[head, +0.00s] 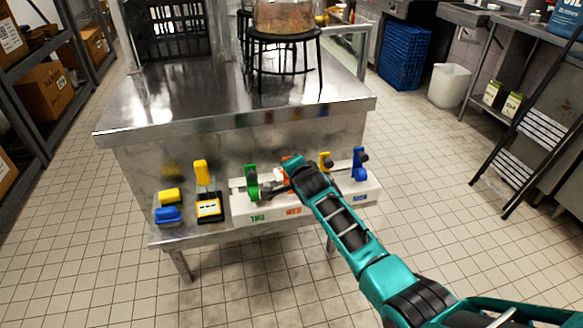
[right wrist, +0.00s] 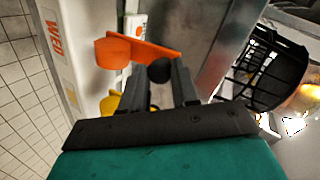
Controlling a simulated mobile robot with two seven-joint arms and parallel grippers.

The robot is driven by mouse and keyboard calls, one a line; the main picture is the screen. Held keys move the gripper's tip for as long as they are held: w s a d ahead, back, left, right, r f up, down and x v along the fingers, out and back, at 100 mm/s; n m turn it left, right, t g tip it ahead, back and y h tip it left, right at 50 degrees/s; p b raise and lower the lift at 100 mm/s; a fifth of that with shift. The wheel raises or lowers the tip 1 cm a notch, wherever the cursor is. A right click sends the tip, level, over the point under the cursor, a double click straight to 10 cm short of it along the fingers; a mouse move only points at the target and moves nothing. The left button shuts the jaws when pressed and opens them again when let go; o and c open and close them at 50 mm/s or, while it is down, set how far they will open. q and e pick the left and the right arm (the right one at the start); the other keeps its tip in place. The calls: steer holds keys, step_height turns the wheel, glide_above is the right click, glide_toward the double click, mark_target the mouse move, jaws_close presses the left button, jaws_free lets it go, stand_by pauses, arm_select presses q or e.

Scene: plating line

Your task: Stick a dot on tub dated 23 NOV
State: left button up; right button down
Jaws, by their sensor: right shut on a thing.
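A white dot dispenser rail (head: 236,205) lies along the front shelf of the steel table, with coloured day units and printed day names. A green unit (head: 252,180) stands by THU, and the orange unit (right wrist: 150,45) by WED is mostly hidden in the head view. My right gripper (right wrist: 160,88) is shut on the black knob (right wrist: 160,70) beside the orange unit. A clear tub with brown contents (head: 285,16) stands on a black round stand (head: 284,40), cut off at the top; no date is readable. My left gripper is out of view.
A yellow unit (head: 326,162) and a blue unit (head: 360,165) stand further right on the rail. Yellow (head: 170,196) and blue (head: 167,215) blocks and a yellow-black holder (head: 208,208) sit left. The steel tabletop (head: 190,95) is clear at front left.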

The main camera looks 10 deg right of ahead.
steer(key=shift+s+d+f+t+b, duration=0.1)
steer(key=shift+s+f+t+b, duration=0.45)
steer(key=shift+s+f, duration=0.3)
steer(key=shift+w, duration=0.1)
steer(key=c, duration=1.2)
jaws_free()
steer(key=shift+f, duration=0.1)
steer(key=o, duration=0.4)
steer(key=shift+w, duration=0.1)
steer(key=shift+c, duration=0.2)
steer(key=shift+r, duration=0.2)
steer(key=shift+r, duration=0.1)
